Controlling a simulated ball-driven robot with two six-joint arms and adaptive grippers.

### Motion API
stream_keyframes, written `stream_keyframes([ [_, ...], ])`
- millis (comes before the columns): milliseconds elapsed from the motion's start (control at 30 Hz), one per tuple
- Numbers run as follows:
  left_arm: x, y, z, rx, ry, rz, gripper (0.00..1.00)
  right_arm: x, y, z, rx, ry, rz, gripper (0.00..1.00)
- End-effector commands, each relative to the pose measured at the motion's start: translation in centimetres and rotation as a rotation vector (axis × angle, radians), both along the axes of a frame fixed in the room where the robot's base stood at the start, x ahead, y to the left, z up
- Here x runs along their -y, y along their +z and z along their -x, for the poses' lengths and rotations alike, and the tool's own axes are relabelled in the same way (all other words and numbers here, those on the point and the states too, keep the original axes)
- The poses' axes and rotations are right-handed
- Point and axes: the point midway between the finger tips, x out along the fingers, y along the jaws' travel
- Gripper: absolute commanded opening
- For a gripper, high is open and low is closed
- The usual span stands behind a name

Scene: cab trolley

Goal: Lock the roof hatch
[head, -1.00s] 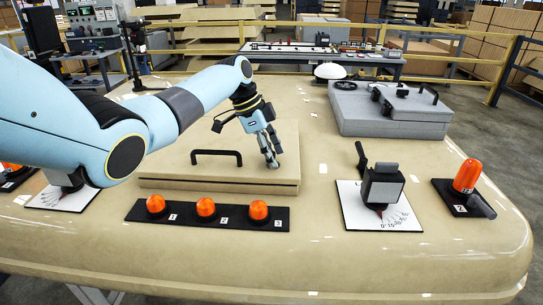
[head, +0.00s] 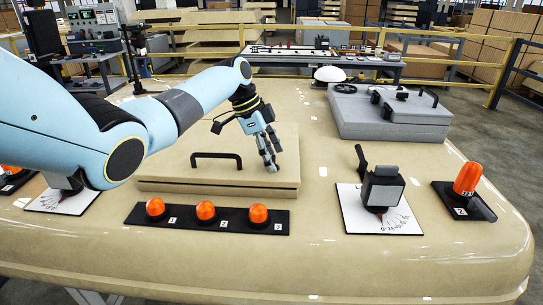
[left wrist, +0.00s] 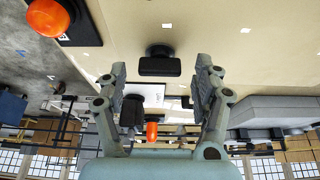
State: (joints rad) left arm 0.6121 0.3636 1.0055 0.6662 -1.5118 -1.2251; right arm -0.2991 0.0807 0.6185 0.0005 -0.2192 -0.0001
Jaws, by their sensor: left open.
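The roof hatch (head: 175,172) is a flat beige panel with a black bar handle (head: 217,156), lying closed on the beige roof in the head view. My left gripper (head: 271,167) points down over the hatch's right part, its fingers hiding what is behind them. In the left wrist view my left gripper (left wrist: 160,75) is open and empty. A black knob-like piece (left wrist: 153,65) on the beige surface appears between its fingertips; I cannot tell whether they touch it. This piece is hidden in the head view. My right gripper is not in view.
A black strip with several orange lamps (head: 206,209) lies in front of the hatch. To the right stand a lever box (head: 383,188) on a white dial plate and an orange lamp (head: 467,178). A grey panel box (head: 390,120) is at back right.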

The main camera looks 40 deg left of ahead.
Motion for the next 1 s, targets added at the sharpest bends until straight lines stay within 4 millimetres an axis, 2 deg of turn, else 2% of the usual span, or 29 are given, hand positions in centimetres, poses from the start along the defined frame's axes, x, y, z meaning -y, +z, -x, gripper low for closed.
stream_keyframes([
  [500,-3.4,9.3,1.9,0.003,0.000,-0.003,0.67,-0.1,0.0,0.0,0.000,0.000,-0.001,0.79],
  [700,-3.8,10.6,2.2,0.001,-0.001,-0.002,0.67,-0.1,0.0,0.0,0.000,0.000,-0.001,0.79],
  [1000,-3.8,10.7,2.2,0.001,-0.001,-0.002,0.67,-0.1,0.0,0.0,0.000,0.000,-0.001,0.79],
])
